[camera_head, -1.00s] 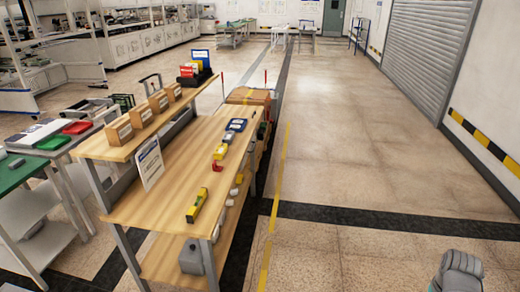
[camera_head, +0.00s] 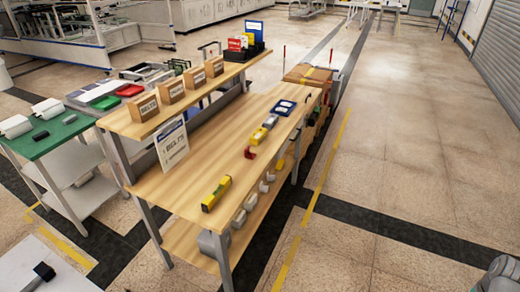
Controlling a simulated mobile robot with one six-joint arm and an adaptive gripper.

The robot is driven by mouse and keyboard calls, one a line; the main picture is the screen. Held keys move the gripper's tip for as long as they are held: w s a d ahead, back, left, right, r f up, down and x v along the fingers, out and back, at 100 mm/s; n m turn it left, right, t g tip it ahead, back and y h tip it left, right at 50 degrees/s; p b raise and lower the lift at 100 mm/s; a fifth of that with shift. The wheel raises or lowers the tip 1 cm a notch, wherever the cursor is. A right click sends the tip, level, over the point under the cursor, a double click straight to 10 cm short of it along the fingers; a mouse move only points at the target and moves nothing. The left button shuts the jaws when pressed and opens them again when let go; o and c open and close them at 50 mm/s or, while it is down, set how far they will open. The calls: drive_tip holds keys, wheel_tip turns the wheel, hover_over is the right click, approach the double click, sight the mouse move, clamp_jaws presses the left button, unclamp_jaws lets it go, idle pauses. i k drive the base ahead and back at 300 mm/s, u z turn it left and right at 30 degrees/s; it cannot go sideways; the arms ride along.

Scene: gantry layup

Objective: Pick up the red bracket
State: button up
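The red bracket (camera_head: 250,153) lies on the wooden workbench (camera_head: 183,188), near its right edge. It is small, and its exact shape is hard to make out. It sits between a yellow level (camera_head: 216,194) nearer to me and a yellow tool (camera_head: 258,135) farther back. A grey part of my arm shows at the lower right corner, well apart from the bench. My gripper's fingers are not in view.
A raised shelf with several labelled boxes (camera_head: 171,90) runs along the bench's left side. A sign (camera_head: 172,145) leans below it. A blue item (camera_head: 284,106) lies farther back. A green-topped cart (camera_head: 48,136) stands left. The floor right of the bench is clear.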

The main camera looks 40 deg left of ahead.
sight(248, 155)
drive_tip(key=u, duration=0.25)
drive_tip(key=i, duration=0.8)
drive_tip(key=u, duration=0.65)
drive_tip(key=i, duration=0.65)
drive_tip(key=u, duration=0.65)
drive_tip(key=i, duration=0.5)
drive_tip(key=u, duration=0.3)
drive_tip(key=k, duration=0.9)
drive_tip(key=u, duration=0.2)
drive_tip(key=i, duration=0.4)
drive_tip(key=z, duration=0.1)
